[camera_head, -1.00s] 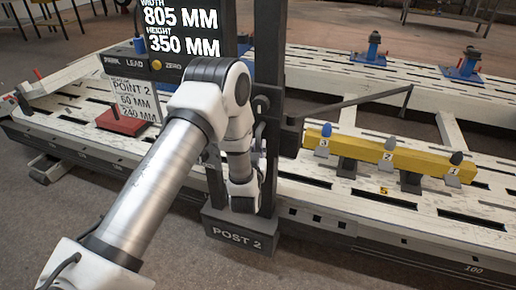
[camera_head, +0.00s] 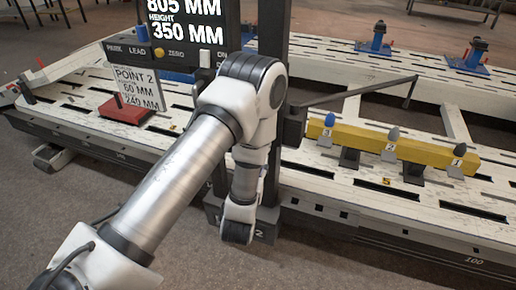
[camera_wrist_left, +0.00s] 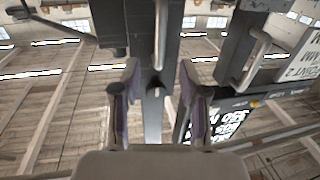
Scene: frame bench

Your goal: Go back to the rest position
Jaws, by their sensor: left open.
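My left arm reaches in from the left in the head view, bent at a white joint with its last links hanging down in front of the post base (camera_head: 265,229). Its gripper is hidden there behind the arm. In the left wrist view the left gripper (camera_wrist_left: 157,92) is open, with its two dark-padded fingers apart and nothing held between them. A dark upright post (camera_wrist_left: 153,50) shows beyond the fingers, with the roof behind it. My right gripper is in neither view.
A display panel (camera_head: 187,33) stands behind the arm. A card (camera_head: 137,87) stands by a red block (camera_head: 125,111). Floor in front is clear.

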